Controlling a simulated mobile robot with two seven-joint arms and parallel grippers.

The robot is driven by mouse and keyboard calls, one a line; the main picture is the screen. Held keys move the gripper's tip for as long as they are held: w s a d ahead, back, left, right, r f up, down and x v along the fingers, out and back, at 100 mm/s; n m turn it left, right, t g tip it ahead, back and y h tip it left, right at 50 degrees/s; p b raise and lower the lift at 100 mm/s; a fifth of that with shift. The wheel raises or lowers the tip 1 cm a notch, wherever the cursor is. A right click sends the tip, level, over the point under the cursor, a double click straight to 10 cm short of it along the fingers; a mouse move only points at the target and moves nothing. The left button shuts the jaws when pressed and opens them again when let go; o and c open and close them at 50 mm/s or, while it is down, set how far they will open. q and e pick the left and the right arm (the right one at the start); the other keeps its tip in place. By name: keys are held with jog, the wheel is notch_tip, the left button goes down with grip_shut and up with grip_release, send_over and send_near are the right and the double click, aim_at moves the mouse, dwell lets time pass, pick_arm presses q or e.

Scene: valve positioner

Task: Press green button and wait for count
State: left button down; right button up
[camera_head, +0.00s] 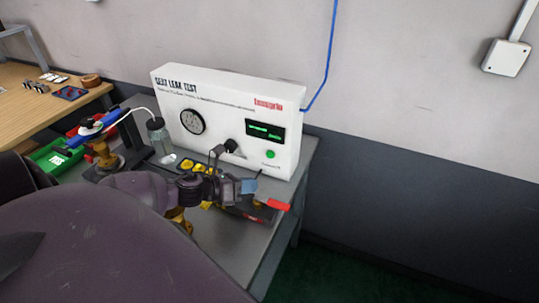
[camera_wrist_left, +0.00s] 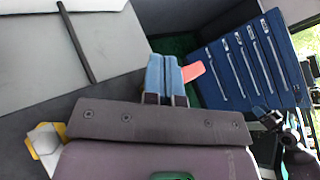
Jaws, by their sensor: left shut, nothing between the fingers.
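The white seat leak test box (camera_head: 215,135) stands at the back of the grey bench. Its round green button (camera_head: 270,154) sits low on the right of the front face, uncovered. Above it a dark display (camera_head: 265,130) shows green characters too small to read. My left gripper (camera_head: 249,186), with blue fingertips, is below and a little left of the button in the head view, apart from it. The fingertips are shut and empty in the wrist view (camera_wrist_left: 166,76). The button is not visible in the wrist view. My right gripper is not in view.
A dial gauge (camera_head: 192,121) and a dark knob (camera_head: 231,146) are on the box front. A bottle (camera_head: 158,135) and a valve assembly (camera_head: 103,152) stand to the left. A red-ended item (camera_head: 278,205) lies near the bench's right edge. A blue drawer cabinet (camera_wrist_left: 245,65) shows in the wrist view.

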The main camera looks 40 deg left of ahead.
aim_at(270, 155)
pick_arm(q)
jog(key=shift+w, duration=0.15)
jog(key=shift+w+a+f+b, duration=0.1)
jog(key=shift+w+a+b, duration=0.15)
jog(key=shift+w+b, duration=0.25)
jog(key=w, duration=0.2)
jog(key=w+a+b, duration=0.1)
jog(key=w+b, duration=0.1)
jog(key=w, duration=0.1)
jog(key=shift+w+a, duration=0.35)
jog(key=shift+a, duration=0.05)
jog(key=shift+w+a+b, duration=0.2)
jog(key=shift+w+b, duration=0.15)
jog(key=shift+w, duration=0.4)
jog(key=shift+w, duration=0.1)
dwell(0.9)
jog(key=shift+w+a, duration=0.15)
jog(key=shift+w, duration=0.15)
